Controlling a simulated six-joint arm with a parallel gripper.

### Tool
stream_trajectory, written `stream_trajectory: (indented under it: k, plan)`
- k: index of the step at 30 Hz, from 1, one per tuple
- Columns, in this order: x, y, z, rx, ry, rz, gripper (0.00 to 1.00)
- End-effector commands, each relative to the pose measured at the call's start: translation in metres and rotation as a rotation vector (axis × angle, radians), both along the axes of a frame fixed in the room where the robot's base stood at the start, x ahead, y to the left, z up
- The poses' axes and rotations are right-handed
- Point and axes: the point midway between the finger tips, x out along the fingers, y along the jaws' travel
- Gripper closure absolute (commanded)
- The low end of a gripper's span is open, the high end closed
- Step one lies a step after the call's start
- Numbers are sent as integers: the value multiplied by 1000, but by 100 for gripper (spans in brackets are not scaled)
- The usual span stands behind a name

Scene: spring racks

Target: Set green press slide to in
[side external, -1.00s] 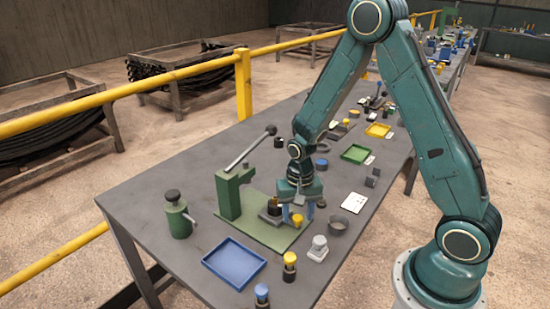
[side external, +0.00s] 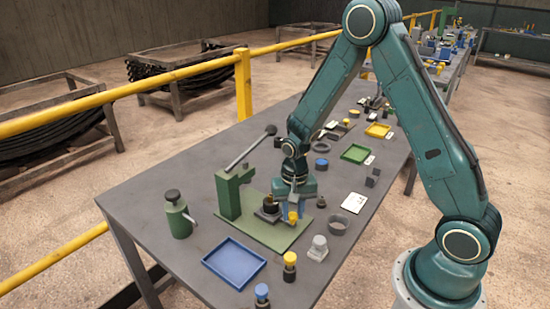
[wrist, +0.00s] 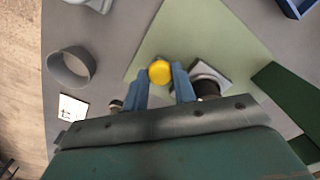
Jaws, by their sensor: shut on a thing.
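The green press stands on a green base plate (side external: 262,235) at the near part of the table, with an upright green frame (side external: 230,192) and a long lever with a black knob at its end. A grey slide plate with a dark round piece (side external: 270,207) sits on the base beside the frame. A yellow knob (side external: 293,216) is at the slide's right side; it also shows in the wrist view (wrist: 160,71). My gripper (wrist: 161,80) is shut on the yellow knob, its blue fingers on either side. How the knob joins the slide is hidden.
A blue tray (side external: 234,263) lies in front of the press, and a green hand-levered device (side external: 178,215) stands left. A grey ring-shaped cup (side external: 338,224), a grey stamp-like piece (side external: 318,248) and a yellow-topped cylinder (side external: 289,266) stand right and near.

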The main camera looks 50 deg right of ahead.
Motion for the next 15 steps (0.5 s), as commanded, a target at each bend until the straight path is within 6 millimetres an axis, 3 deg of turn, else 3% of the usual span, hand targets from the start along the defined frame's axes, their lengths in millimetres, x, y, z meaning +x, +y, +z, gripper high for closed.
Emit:
stream_trajectory:
  k: [9, 15]
  plan:
    - [44, 0, 0, -1, -4, -2, 100]
    - [57, 0, 0, -1, -4, -2, 100]
